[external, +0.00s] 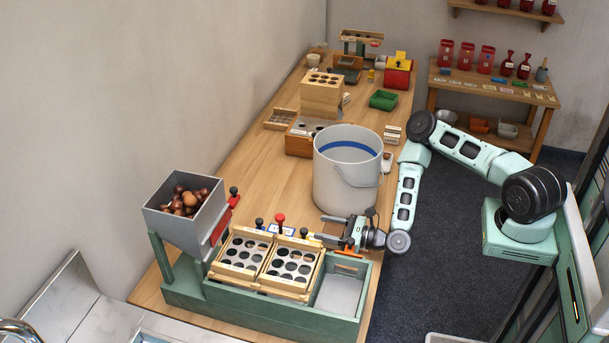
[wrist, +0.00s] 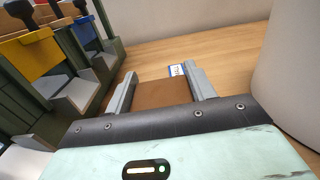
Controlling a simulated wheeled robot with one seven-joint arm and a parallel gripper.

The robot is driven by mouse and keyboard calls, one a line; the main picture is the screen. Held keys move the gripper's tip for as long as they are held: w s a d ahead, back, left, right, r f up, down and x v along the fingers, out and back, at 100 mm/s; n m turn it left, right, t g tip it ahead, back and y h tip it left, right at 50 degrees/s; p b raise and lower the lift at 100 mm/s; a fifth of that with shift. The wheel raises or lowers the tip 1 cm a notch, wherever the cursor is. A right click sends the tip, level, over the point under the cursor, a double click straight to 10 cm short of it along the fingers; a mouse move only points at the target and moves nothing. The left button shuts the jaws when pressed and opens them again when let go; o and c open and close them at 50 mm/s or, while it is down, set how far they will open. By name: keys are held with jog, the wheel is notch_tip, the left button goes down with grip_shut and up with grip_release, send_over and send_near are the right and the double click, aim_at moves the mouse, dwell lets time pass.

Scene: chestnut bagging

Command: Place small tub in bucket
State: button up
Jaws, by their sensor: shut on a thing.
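The bucket (external: 336,187) is large, pale grey, with a blue band inside and a wire handle. It stands upright on the wooden table, and its curved side fills the right edge of the wrist view (wrist: 292,85). My gripper (wrist: 162,85) is low over the table, in front of the bucket and outside it. It is shut on a brown, flat-sided thing (wrist: 163,93) that spans the gap between the fingers. I take this to be the small tub; its full shape is hidden. In the external view my gripper (external: 342,233) partly hides it.
A green stand (external: 285,307) with wooden hole trays (external: 290,267) and dark-knobbed levers lies close to my gripper. A grey hopper (external: 207,225) of chestnuts stands left. Wooden boxes (external: 321,97) stand behind the bucket. Bare table (external: 270,175) lies left of the bucket.

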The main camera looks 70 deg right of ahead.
jog(key=shift+h, duration=0.4)
jog(key=w+b, duration=0.1)
jog(key=w, duration=0.1)
jog(key=w+d+f+b, duration=0.1)
jog(key=w, duration=0.1)
jog(key=w+b, duration=0.2)
jog(key=shift+d+f, duration=0.35)
jog(key=shift+f, duration=0.05)
jog(key=shift+m+h, duration=0.7)
jog(key=w+b, duration=0.1)
jog(key=w, duration=0.1)
jog(key=w+r+b, duration=0.1)
jog(key=w+b, duration=0.1)
jog(key=w+d+r+b, duration=0.1)
jog(key=w+b, duration=0.1)
jog(key=shift+w, duration=0.4)
jog(key=w+a+r+h+b, duration=0.1)
jog(key=w+a+r+b, duration=0.1)
jog(key=w+r+b, duration=0.4)
jog(key=shift+w+a+r+m+b, duration=0.25)
jog(key=shift+w+r+m+b, duration=0.15)
jog(key=shift+r+b, duration=0.2)
notch_tip(320, 180, down, 10)
jog(key=shift+r+b, duration=0.2)
jog(key=shift+b, duration=0.6)
jog(key=shift+f, duration=0.15)
jog(key=o, duration=1.1)
jog(key=shift+c, duration=0.2)
